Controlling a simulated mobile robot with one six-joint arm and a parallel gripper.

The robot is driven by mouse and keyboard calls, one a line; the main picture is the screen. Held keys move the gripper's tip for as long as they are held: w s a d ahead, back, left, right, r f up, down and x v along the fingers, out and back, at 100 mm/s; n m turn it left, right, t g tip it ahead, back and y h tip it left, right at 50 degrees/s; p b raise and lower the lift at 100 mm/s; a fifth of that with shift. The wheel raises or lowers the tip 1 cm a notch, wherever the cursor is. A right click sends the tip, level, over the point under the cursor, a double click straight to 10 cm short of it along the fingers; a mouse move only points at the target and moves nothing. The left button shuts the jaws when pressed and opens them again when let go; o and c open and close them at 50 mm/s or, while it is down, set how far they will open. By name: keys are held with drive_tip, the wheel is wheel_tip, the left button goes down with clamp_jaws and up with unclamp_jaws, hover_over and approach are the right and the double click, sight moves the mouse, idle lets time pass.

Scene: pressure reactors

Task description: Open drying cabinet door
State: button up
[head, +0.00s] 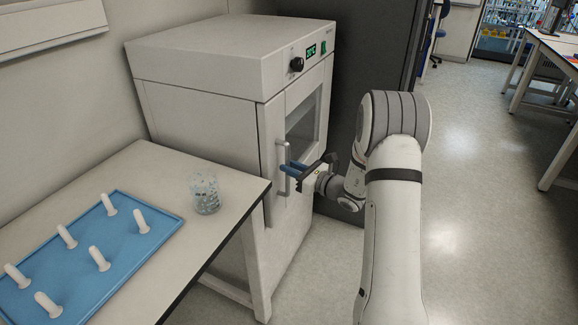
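The drying cabinet (215,60) is a pale box with a dark knob, a lit green display and a green switch at the top of its front. Its door (309,160) has a window and looks shut, flush with the front. A vertical grey bar handle (282,158) sits on the door's left side. The fingertips overlap the bar in this view. Whether they are closed on it or only around or beside it cannot be told.
A table (160,170) left of the cabinet holds a glass beaker (205,194) near its right edge and a blue tray (85,262) with several white upright pieces. A dark cabinet (350,70) stands just behind on the right. Open floor (470,190) lies to the right.

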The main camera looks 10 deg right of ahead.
drive_tip(key=shift+w+a, duration=0.4)
drive_tip(key=shift+w, duration=0.05)
clamp_jaws()
